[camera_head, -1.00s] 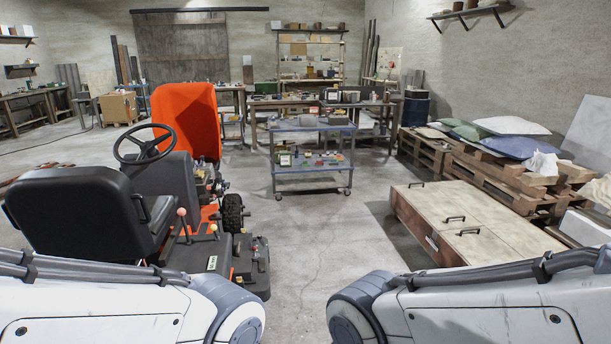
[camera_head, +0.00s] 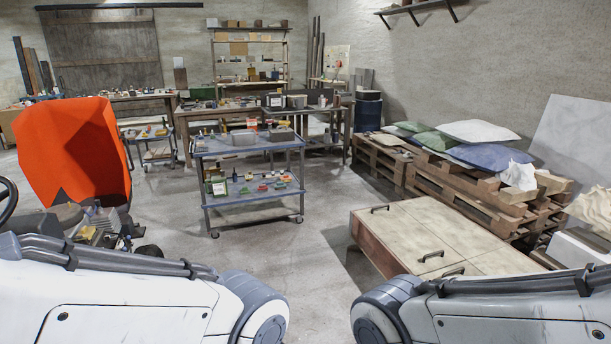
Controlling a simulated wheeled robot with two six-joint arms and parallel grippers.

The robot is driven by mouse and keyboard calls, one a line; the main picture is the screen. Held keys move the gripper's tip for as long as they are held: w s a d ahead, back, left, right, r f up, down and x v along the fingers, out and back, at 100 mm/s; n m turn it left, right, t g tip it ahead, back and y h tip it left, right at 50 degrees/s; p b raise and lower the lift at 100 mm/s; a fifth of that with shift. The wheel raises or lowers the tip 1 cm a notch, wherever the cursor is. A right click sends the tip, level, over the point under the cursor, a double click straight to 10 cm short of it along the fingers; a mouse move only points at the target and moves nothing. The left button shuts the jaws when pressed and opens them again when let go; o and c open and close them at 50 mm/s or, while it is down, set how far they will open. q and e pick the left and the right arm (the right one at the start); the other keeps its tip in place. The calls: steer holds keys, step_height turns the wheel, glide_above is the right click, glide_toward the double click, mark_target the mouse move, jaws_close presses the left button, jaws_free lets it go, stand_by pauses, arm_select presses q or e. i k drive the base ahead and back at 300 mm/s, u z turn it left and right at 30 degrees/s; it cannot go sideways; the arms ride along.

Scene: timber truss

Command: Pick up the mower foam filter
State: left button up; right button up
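I cannot make out the mower foam filter in this view. The mower's raised orange hood (camera_head: 72,150) stands at the left, with its engine parts (camera_head: 95,222) showing below it. A blue-grey two-level cart (camera_head: 247,150) stands ahead near the middle, with a grey box and small items on top and small green and red items on its lower shelf. Both of my arms show at the bottom corners as white links. Neither gripper is in view.
A low wooden chest (camera_head: 425,235) with dark handles stands at the right. Pallets (camera_head: 455,195) with pillows (camera_head: 478,131) lie behind it. Workbenches (camera_head: 222,112) line the back. The concrete floor (camera_head: 300,265) between mower and chest is clear.

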mark_target(79, 239)
steer(key=i, duration=2.05)
steer(key=u, duration=0.45)
steer(key=i, duration=2.1)
steer(key=u, duration=2)
steer(key=k, duration=1.2)
steer(key=z, duration=1.05)
steer(key=i, duration=0.85)
steer(key=z, duration=0.2)
